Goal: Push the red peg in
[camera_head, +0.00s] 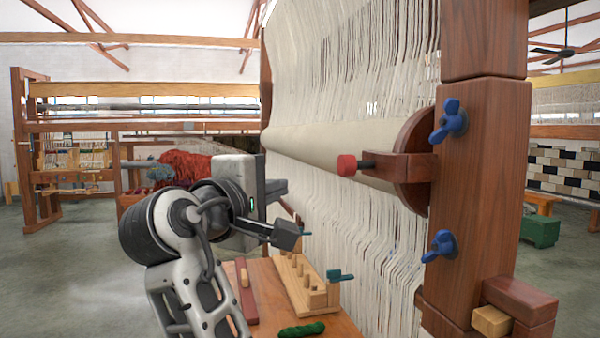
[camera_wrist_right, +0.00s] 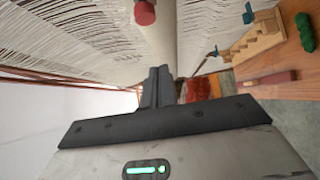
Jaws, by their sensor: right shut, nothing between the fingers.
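The red peg (camera_head: 347,165) has a round red head on a dark shaft. The shaft sticks out to the left from a wooden block (camera_head: 405,167) on the loom post, so the head stands clear of the block. In the right wrist view the red head (camera_wrist_right: 145,12) shows at the top edge, beyond the fingertips. My right gripper (camera_head: 288,236) is below and left of the peg in the head view, apart from it. Its fingers (camera_wrist_right: 158,85) are together and empty. My left gripper is not in view.
The loom post (camera_head: 485,190) carries blue wing knobs (camera_head: 449,120). Pale warp threads (camera_head: 350,50) hang behind the peg. Below, a table holds a wooden peg rack (camera_head: 300,290), a green skein (camera_head: 302,329) and a dark red bar (camera_head: 246,290). Open air lies left of the peg.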

